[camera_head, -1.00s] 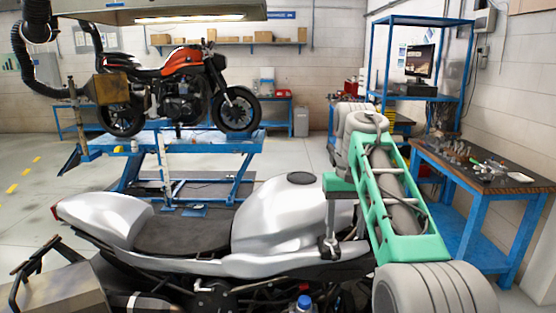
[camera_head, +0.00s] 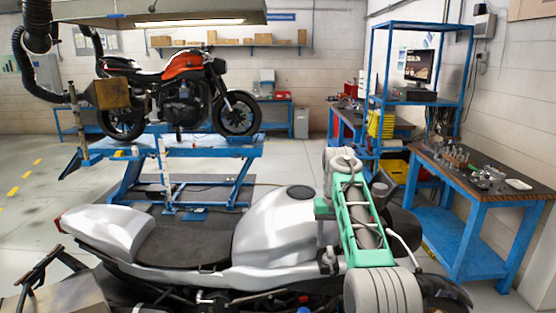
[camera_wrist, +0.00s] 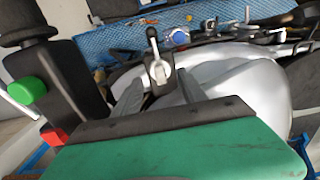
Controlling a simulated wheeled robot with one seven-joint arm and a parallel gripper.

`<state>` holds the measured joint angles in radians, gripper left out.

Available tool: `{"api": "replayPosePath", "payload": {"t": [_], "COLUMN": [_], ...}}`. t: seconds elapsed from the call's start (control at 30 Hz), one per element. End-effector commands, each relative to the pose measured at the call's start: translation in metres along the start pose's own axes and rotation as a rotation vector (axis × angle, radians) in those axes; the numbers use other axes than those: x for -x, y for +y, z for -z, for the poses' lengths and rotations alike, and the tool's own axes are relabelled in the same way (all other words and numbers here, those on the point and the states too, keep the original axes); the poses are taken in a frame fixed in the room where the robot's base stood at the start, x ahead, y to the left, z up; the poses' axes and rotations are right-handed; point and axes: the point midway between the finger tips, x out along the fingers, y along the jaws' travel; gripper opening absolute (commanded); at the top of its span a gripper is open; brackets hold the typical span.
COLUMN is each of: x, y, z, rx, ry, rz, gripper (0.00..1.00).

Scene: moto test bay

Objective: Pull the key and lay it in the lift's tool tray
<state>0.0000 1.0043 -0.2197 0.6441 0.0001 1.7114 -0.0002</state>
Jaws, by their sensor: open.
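The silver motorcycle (camera_head: 275,235) stands in front of me. My gripper (camera_wrist: 172,80) is open, its two grey fingers apart over the front of the tank. In the wrist view a small upright piece with a round black head, probably the key (camera_wrist: 153,35), stands on a grey plate between and just beyond the fingertips. Nothing is seen gripped. In the head view my gripper (camera_head: 328,262) hangs by the tank's front, and the key cannot be made out. A blue meshed surface (camera_wrist: 110,50) shows beyond; I cannot tell whether it is the lift's tool tray.
A dark block with a green button (camera_wrist: 32,90) and a red one stands left of my gripper in the wrist view. An orange motorcycle (camera_head: 185,80) sits on a blue lift (camera_head: 205,148) behind. A workbench (camera_head: 445,165) with small parts stands at right.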

Motion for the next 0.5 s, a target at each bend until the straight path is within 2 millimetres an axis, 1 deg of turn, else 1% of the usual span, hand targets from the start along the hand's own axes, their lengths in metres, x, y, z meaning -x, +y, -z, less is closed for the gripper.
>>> {"api": "replayPosePath", "payload": {"t": [0.17, 0.3, 0.5], "x": [-0.016, -0.033, -0.04], "y": [0.0, 0.0, 0.0], "z": [-0.001, -0.001, 0.0], "rx": [0.0, 0.0, 0.0], "ry": [-0.003, -0.003, 0.0], "rz": [0.0, 0.0, 0.0], "gripper": [0.49, 0.49, 0.49]}}
